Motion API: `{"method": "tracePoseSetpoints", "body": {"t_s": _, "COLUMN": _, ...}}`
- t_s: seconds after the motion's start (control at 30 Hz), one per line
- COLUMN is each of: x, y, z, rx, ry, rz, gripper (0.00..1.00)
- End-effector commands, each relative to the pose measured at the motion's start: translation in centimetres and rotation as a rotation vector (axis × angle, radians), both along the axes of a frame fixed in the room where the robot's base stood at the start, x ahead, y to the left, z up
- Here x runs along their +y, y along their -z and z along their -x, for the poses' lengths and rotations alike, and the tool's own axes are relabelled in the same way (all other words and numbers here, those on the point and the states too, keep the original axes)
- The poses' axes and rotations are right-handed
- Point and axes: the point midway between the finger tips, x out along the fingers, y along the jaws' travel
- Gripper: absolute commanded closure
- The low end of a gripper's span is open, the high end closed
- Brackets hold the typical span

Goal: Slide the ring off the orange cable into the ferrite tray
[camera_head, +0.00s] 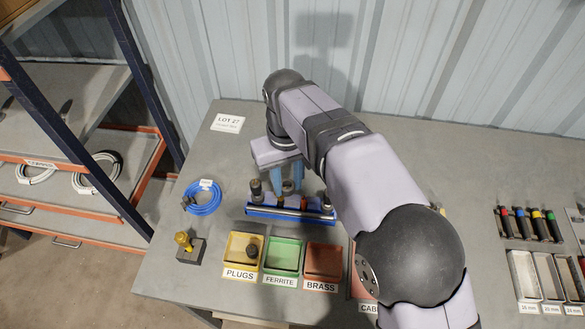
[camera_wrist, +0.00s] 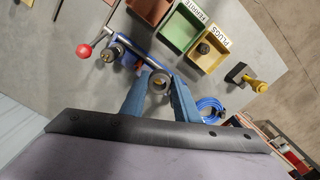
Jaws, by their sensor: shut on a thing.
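My gripper (camera_head: 287,180) has blue fingers and is shut on a dark grey ring (camera_wrist: 158,83), which sits between the fingertips in the wrist view. The ring is just behind a blue cable stand (camera_head: 262,212) with a metal bar along its front. A small orange piece (camera_head: 304,204) shows at the stand; whether it is the orange cable, and whether the ring is still around a cable, I cannot tell. The green ferrite tray (camera_head: 283,258) is in front of the stand and looks empty; it also shows in the wrist view (camera_wrist: 181,38).
The yellow plugs tray (camera_head: 233,242) holds a dark plug (camera_head: 252,250). The brass tray (camera_head: 323,262) is right of the ferrite tray. A blue cable coil (camera_head: 203,198) and a block with a yellow knob (camera_head: 190,248) lie left. A red ball handle (camera_wrist: 83,50) projects beside the stand.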

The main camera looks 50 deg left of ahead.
Motion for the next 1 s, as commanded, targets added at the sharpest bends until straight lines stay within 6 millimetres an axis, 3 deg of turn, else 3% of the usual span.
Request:
{"method": "tracePoseSetpoints", "body": {"t_s": 0.27, "x": -4.0, "y": 1.7, "z": 3.1, "rx": 0.001, "ry": -0.051, "rz": 0.002, "gripper": 0.92}}
{"method": "tracePoseSetpoints", "body": {"t_s": 0.47, "x": -7.7, "y": 5.5, "z": 4.8, "rx": 0.001, "ry": -0.182, "rz": 0.004, "gripper": 0.92}}
{"method": "tracePoseSetpoints", "body": {"t_s": 0.7, "x": -11.7, "y": 11.4, "z": 5.7, "rx": 0.003, "ry": -0.463, "rz": 0.004, "gripper": 0.92}}
{"method": "tracePoseSetpoints", "body": {"t_s": 0.8, "x": -11.8, "y": 12.7, "z": 5.7, "rx": 0.002, "ry": -0.585, "rz": 0.002, "gripper": 0.92}}
{"method": "tracePoseSetpoints", "body": {"t_s": 1.0, "x": -9.2, "y": 13.3, "z": 5.2, "rx": -0.001, "ry": -0.790, "rz": -0.003, "gripper": 0.92}}
